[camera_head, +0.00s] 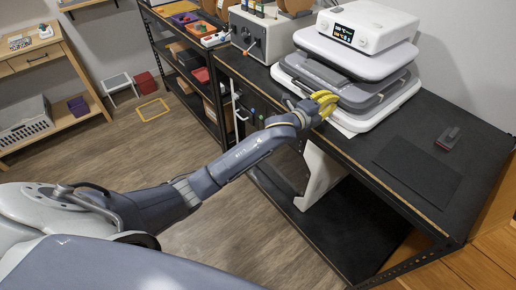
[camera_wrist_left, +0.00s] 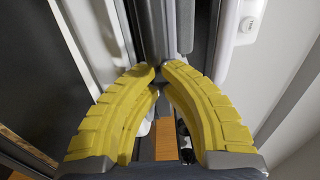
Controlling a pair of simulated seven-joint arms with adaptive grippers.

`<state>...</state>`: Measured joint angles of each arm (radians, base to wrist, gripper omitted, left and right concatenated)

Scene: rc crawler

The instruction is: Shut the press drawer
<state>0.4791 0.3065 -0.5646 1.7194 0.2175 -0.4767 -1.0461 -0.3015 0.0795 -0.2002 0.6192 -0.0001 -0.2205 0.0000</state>
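The heat press (camera_head: 362,28) is white with a small display and stands on the black bench. Its drawer (camera_head: 372,98), a grey and white slab, sits low in the press and sticks out towards the front. My left gripper (camera_head: 326,103), with yellow ribbed fingers, is at the drawer's front left edge. In the left wrist view its fingertips (camera_wrist_left: 163,70) come nearly together right by a grey upright-looking part of the press (camera_wrist_left: 165,25). I see nothing clearly held, and the tips hide whether they touch it. My right gripper is not in view.
The black bench (camera_head: 405,130) has a dark mat (camera_head: 418,168) and a small red and black block (camera_head: 447,138) to the right of the press. A grey machine (camera_head: 262,35) with spools stands to the left. The wooden floor in front is open.

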